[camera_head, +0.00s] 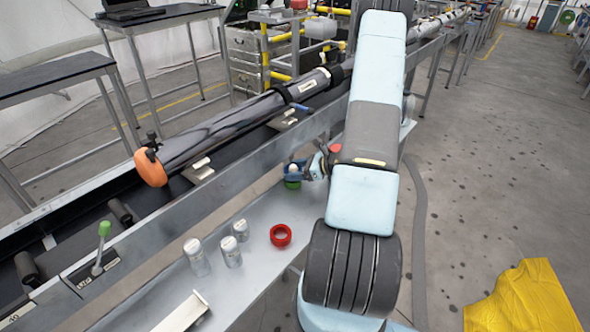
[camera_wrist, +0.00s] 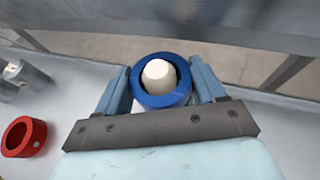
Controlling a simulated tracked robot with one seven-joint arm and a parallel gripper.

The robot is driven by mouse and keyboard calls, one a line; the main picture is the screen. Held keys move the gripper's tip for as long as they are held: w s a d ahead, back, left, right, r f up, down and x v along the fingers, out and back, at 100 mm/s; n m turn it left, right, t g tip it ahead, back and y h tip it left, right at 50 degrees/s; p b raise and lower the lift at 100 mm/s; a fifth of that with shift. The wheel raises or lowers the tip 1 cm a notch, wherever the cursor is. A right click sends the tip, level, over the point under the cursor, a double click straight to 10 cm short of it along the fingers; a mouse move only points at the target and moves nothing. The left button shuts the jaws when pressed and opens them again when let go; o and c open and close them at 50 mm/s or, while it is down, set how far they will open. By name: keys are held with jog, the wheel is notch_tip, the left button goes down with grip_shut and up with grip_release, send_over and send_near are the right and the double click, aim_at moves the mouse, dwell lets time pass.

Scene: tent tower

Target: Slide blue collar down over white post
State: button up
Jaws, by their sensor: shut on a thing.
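The blue collar (camera_wrist: 162,101) is a thick ring held between the two fingers of my gripper (camera_wrist: 160,78) in the wrist view. The rounded top of the white post (camera_wrist: 158,74) shows inside the ring's opening, with a dark gap around it. In the head view, the white top (camera_head: 293,168) shows just above the blue collar (camera_head: 291,177), left of my gripper (camera_head: 303,170). A green ring (camera_head: 292,184) shows directly below the blue collar. The post's lower part is hidden, and how far down the collar sits is hard to tell.
A loose red ring (camera_head: 280,235) lies on the grey shelf (camera_head: 262,268). The long rail (camera_head: 225,180) with a dark tube (camera_head: 235,120) runs behind. A yellow cloth (camera_head: 525,297) lies on the floor at right.

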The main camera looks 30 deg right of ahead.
jog(key=shift+f, duration=0.45)
jog(key=o, duration=1.2)
